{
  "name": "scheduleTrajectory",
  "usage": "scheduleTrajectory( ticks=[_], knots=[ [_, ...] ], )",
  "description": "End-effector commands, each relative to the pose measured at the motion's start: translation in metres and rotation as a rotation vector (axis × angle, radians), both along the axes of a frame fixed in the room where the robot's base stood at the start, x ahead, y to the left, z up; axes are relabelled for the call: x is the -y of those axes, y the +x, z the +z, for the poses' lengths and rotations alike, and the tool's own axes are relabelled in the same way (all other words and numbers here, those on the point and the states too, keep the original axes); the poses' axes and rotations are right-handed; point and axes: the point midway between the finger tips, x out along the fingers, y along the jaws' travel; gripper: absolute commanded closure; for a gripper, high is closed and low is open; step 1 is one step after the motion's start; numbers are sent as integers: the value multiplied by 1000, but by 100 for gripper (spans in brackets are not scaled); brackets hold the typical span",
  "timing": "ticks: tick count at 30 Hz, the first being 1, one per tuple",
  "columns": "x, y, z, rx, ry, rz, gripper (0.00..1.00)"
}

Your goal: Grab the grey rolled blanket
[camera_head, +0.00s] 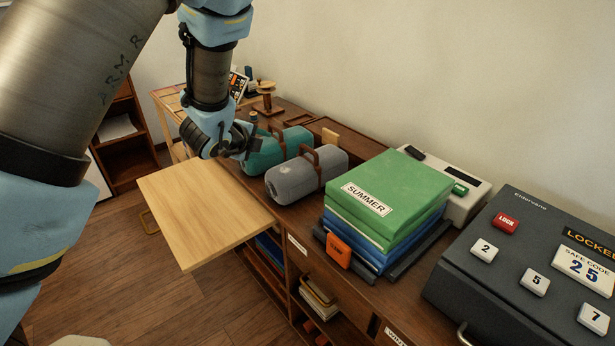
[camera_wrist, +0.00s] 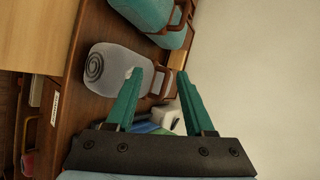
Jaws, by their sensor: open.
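The grey rolled blanket (camera_head: 295,180) lies on the dark wooden counter, with a brown strap and handle around it. It also shows in the wrist view (camera_wrist: 106,68), its spiral end facing left, partly behind one finger. My gripper (camera_head: 248,140) is above the counter, beside the teal rolled blanket (camera_head: 268,150) and to the upper left of the grey one. In the wrist view my gripper (camera_wrist: 167,85) is open, with its two teal fingers apart and nothing between them. The grey blanket is apart from the grip.
A stack of folded green and blue cloths (camera_head: 400,190) labelled SUMMER stands right of the grey blanket. A dark safe box (camera_head: 480,270) is further right. A light wooden board (camera_head: 200,210) juts out at the counter's front. The wall (camera_head: 400,70) runs behind.

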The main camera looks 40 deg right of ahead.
Motion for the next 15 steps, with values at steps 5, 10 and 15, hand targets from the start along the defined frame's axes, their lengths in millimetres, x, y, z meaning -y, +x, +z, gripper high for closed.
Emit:
scheduleTrajectory(
  ticks=[5, 10, 15],
  knots=[
    [37, -37, -6, 108, 2, -194, 47],
    [54, -38, -12, 126, 3, -223, 47],
    [74, -30, -25, 123, 2, -221, 47]
  ],
)
